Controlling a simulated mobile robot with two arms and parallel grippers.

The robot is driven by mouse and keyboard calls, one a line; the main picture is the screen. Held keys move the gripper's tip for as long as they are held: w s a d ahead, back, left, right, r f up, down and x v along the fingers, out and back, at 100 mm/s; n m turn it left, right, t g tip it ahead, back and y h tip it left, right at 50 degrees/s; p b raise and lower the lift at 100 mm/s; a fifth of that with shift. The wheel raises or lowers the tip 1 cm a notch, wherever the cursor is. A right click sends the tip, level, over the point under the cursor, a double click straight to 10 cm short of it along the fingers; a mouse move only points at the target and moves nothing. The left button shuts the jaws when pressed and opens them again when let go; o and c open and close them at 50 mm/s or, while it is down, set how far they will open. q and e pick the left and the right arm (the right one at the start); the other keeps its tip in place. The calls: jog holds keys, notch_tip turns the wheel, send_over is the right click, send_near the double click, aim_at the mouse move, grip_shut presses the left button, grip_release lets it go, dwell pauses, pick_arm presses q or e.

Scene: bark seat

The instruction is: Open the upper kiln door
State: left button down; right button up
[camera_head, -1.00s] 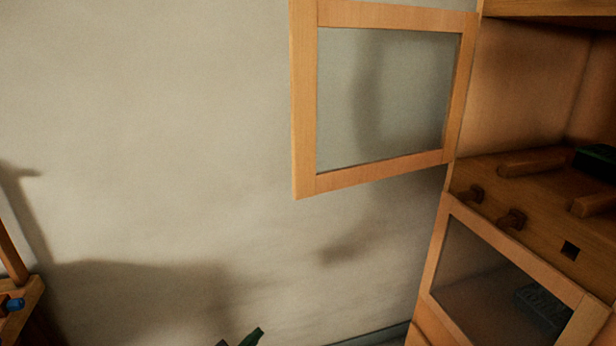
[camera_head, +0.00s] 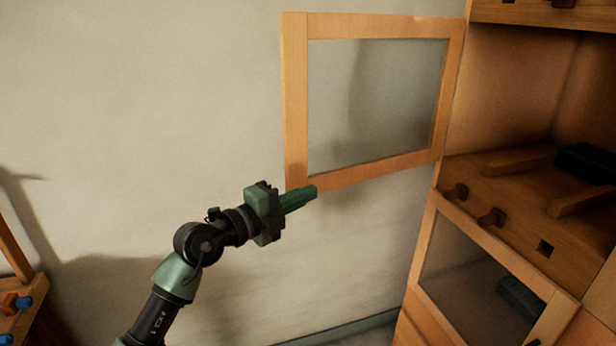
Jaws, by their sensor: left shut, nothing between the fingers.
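The upper kiln door (camera_head: 295,105) is a wooden frame with a glass pane. It stands swung wide open to the left of the wooden kiln cabinet (camera_head: 455,100), hinged at its right side. My left gripper (camera_head: 312,191) is green, shut and empty. Its fingertips are at the door's lower left corner in the picture; I cannot tell whether they touch it. My right gripper is not in view.
The open upper compartment holds wooden bars (camera_head: 518,160) and a dark block (camera_head: 588,163). Below it is a closed lower glazed door (camera_head: 470,275) with pegs (camera_head: 492,217) above. A wooden piece with blue parts (camera_head: 22,303) stands at far left. The wall between is bare.

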aim_at(308, 182)
pick_arm(q)
jog(key=w, duration=0.5)
jog(key=shift+w+d, duration=0.35)
jog(key=shift+w, duration=0.05)
